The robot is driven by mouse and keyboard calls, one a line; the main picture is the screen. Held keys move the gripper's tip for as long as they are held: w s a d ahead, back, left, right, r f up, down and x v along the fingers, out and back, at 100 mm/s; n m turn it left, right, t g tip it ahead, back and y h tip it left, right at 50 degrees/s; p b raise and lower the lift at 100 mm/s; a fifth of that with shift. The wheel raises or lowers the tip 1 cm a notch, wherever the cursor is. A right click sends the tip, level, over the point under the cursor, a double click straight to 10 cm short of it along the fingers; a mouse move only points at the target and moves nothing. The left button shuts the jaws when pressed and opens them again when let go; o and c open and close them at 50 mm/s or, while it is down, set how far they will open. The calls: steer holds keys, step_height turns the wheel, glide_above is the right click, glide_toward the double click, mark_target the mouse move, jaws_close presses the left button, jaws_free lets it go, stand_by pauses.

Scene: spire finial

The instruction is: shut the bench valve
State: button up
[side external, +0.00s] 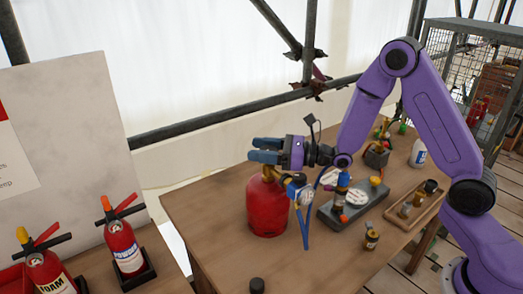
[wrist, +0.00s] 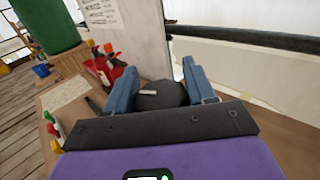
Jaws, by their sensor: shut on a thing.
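A red gas cylinder (side external: 268,207) stands upright on the wooden bench, with fittings and a blue hose (side external: 305,228) at its top right. My gripper (side external: 265,150) is level, right over the cylinder's top, its blue fingers pointing left. In the wrist view, my gripper (wrist: 165,93) has a finger on each side of a round black knob (wrist: 160,98) with a short white mark, and is shut on it. I take this knob to be the valve's handle on top of the cylinder. In the side view the fingers hide the knob.
A grey tray (side external: 350,215) with small parts, a wooden tray (side external: 412,212) and a small jar (side external: 371,239) lie right of the cylinder. Fire extinguishers (side external: 122,245) stand at left before a pale board (side external: 75,130).

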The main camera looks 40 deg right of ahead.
steer(key=shift+d+m+t+h, duration=0.15)
steer(key=shift+m+t+h, duration=0.35)
steer(key=shift+h, duration=0.1)
steer(key=o, duration=0.9)
steer(key=shift+o, duration=0.2)
steer(key=v, duration=1.2)
steer(key=shift+s+r, duration=0.1)
